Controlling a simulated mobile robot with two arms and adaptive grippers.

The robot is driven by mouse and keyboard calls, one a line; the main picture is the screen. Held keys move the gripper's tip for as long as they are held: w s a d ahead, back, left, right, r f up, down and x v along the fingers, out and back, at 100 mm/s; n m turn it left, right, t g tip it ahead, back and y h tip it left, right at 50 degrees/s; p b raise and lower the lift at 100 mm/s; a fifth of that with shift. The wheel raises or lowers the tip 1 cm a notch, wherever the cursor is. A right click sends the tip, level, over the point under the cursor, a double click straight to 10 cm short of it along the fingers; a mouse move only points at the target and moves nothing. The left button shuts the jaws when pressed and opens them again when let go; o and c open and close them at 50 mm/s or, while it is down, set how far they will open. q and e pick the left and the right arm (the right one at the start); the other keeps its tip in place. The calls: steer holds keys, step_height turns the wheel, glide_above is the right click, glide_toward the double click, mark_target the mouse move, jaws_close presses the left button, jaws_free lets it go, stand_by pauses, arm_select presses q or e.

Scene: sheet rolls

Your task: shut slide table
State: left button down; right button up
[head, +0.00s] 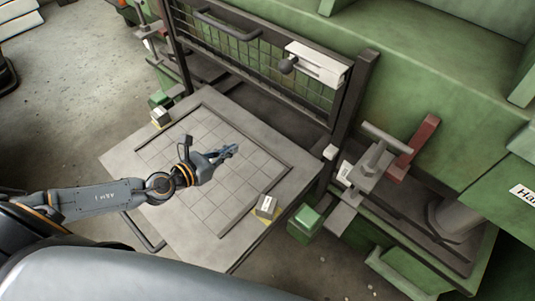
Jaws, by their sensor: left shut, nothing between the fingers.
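The slide table (236,243) is a grey plate with a raised dark frame and a grid of square tiles inside it. It sticks out from the green machine toward me, with an opening behind it under the mesh guard. A dark bar handle (143,232) shows at its front left edge, partly hidden by my left arm. My left gripper (232,151) is above the middle of the tiled area, with its fingers closed and empty. Whether it touches the tiles I cannot tell. My right gripper is not in view.
A mesh guard (250,62) with a handle hangs behind the table between dark posts. The green machine (425,75) fills the back and right. A clamp with a red lever (412,146) stands at right. Small labelled blocks (266,206) sit at the table's sides. Concrete floor (75,110) is open at left.

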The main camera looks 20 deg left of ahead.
arm_select(q)
steer(key=f+b, duration=1)
steer(key=w+f+b, duration=0.1)
steer(key=f+b, duration=0.3)
steer(key=f, duration=0.1)
steer(key=shift+f+b, duration=0.35)
steer(key=shift+b, duration=0.05)
steer(key=shift+f+b, duration=0.3)
steer(key=shift+w+d, duration=0.1)
steer(key=shift+w, duration=0.2)
glide_toward(271, 152)
steer(key=p+x, duration=0.1)
steer(key=x, duration=0.4)
steer(key=shift+d+f, duration=0.15)
steer(key=shift+f, duration=0.05)
steer(key=shift+w+d, duration=0.15)
steer(key=shift+w, duration=0.25)
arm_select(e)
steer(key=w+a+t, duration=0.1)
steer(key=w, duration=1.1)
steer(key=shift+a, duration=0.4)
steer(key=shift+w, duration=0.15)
